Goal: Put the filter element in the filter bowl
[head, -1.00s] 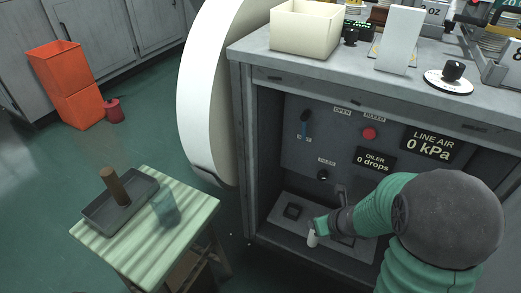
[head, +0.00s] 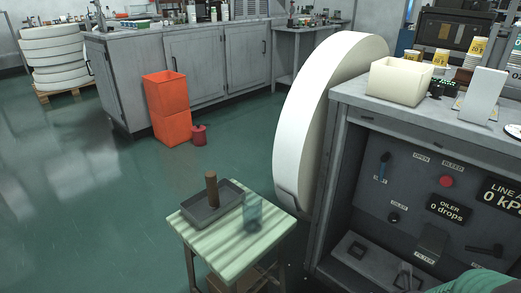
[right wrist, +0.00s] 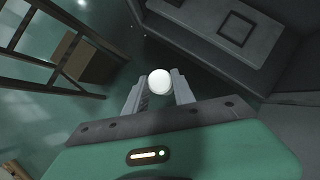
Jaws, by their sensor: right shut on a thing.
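A white filter element (right wrist: 158,80) shows end-on as a round shape in the right wrist view. My right gripper (right wrist: 158,92) is shut on it, one finger on each side. The head view shows only a green bit of my right arm at the bottom right edge; the gripper and element are outside it. A clear bluish cup, apparently the filter bowl (head: 252,213), stands upright on a small striped table (head: 235,257) in the head view. A brown cylinder (head: 212,188) stands in a dark tray (head: 232,192) beside the cup. My left gripper is not in view.
A grey cabinet (head: 350,225) with an open front bay and gauge panel stands right. Orange bins (head: 168,125) and a red can (head: 198,135) are on the floor behind. Floor left of the table is clear.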

